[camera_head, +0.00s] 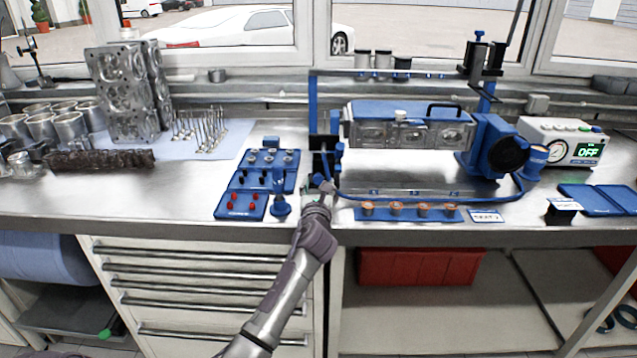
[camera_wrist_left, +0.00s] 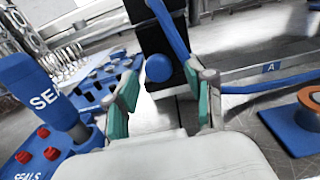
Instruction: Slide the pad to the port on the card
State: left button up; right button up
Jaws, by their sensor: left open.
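My left gripper (camera_head: 320,186) is at the front left of the blue test stand (camera_head: 313,120). In the left wrist view the left gripper (camera_wrist_left: 166,92) is open, with green-padded fingers apart. A blue round knob (camera_wrist_left: 159,68) on a black block (camera_wrist_left: 160,35) shows between and beyond the fingers; I cannot tell whether this block is the pad. A rail marked A (camera_wrist_left: 270,68) runs right of the fingers. A small card (camera_head: 563,205) stands in a black holder at the right; its print is too small to read. My right gripper is not in view.
A blue seal tray (camera_head: 240,206) with a upright blue tool (camera_head: 280,200) is close on the left. A cylinder head (camera_head: 410,125) hangs in the stand. Copper-coloured cups (camera_head: 396,208) sit on a blue strip in front. A blue hose (camera_head: 440,200) crosses the front.

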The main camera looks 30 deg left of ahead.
aim_at(323, 173)
pick_arm(q)
jog(key=shift+x, duration=1.2)
grip_shut()
